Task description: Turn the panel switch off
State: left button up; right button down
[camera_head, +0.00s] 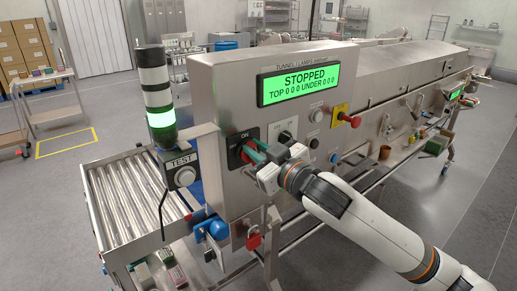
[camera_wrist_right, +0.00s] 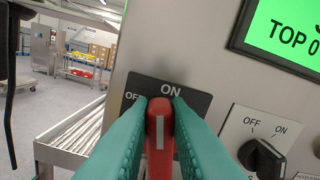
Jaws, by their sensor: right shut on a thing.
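The panel switch has a red handle (camera_wrist_right: 160,133) on a black plate (camera_wrist_right: 193,100) marked OFF at the left and ON at the top. In the wrist view the handle stands upright, its white line under the ON mark. In the head view the black plate (camera_head: 248,132) is on the left of the steel panel's front. My right gripper (camera_head: 254,156) is shut on the red handle, with a green finger on each side in the wrist view (camera_wrist_right: 160,118). The fingers hide part of the handle and plate. My left gripper is out of view.
A black OFF/ON knob (camera_wrist_right: 262,158) sits right of the switch. The green display (camera_head: 298,85) reads STOPPED. A red knob on a yellow plate (camera_head: 340,117) is further right. A TEST box (camera_head: 182,176) and light tower (camera_head: 157,95) stand left, by a roller conveyor (camera_head: 135,200).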

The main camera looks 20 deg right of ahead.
jog(key=n, duration=0.2)
jog(key=a+n, duration=0.1)
jog(key=n, duration=0.2)
jog(key=f+n, duration=0.1)
jog(key=n, duration=0.1)
jog(key=shift+s+a, duration=0.2)
jog(key=shift+s, duration=0.05)
jog(key=n, duration=0.3)
jog(key=f+n, duration=0.1)
jog(key=shift+s+a+n, duration=0.1)
jog(key=shift+a+n, duration=0.15)
jog(key=shift+n, duration=0.15)
jog(key=shift+f+n, duration=0.25)
jog(key=shift+n, duration=0.45)
jog(key=shift+f+n, duration=0.2)
jog(key=shift+n, duration=0.5)
jog(key=c, duration=1.4)
grip_release()
jog(key=shift+o, duration=0.2)
jog(key=shift+s, duration=0.1)
